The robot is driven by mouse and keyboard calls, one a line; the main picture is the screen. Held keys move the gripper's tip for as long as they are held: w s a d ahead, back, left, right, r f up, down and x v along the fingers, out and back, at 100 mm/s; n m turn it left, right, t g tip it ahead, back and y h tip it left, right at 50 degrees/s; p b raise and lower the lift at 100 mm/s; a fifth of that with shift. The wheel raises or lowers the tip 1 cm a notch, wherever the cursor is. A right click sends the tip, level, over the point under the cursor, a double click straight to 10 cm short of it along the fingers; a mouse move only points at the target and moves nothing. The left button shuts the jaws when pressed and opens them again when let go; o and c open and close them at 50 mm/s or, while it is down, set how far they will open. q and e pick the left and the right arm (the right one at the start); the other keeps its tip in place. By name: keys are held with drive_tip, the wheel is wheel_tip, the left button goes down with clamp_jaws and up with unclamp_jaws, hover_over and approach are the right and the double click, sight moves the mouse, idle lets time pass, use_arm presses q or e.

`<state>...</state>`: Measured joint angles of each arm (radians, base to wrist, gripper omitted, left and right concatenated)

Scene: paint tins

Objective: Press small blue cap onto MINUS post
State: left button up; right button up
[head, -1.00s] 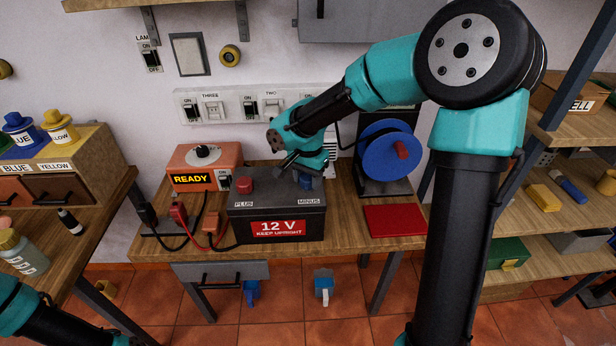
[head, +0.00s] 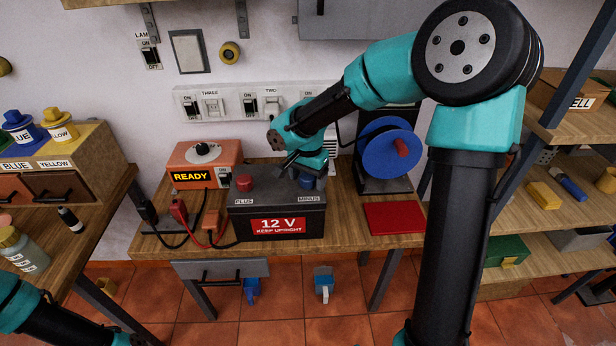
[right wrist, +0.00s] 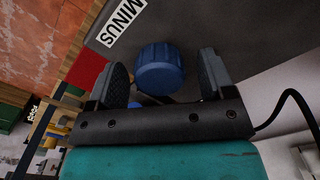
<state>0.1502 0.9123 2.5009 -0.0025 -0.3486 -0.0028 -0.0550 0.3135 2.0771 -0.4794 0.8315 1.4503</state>
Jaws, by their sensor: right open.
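The small blue cap (head: 307,183) is at the MINUS end of the black 12 V battery (head: 240,219), above the MINUS label (head: 309,199). In the head view my right gripper (head: 302,168) partly hides it. In the right wrist view the ribbed blue cap (right wrist: 159,70) sits between the two spread fingers of my right gripper (right wrist: 163,62), with a gap on both sides. The MINUS post itself is hidden, so I cannot tell how far the cap is down on it. My left arm shows at the lower left; its gripper is out of view.
A red cap (head: 244,183) is at the battery's PLUS end. A red clamp (head: 179,211) and an orange box reading READY (head: 192,176) are to the left. A blue reel (head: 384,152) stands behind on the right. A red mat (head: 394,218) lies right of the battery.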

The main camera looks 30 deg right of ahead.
sight(308, 176)
wheel_tip(308, 176, up, 18)
drive_tip(key=shift+f, duration=0.25)
idle(0.5)
drive_tip(key=shift+f, duration=0.1)
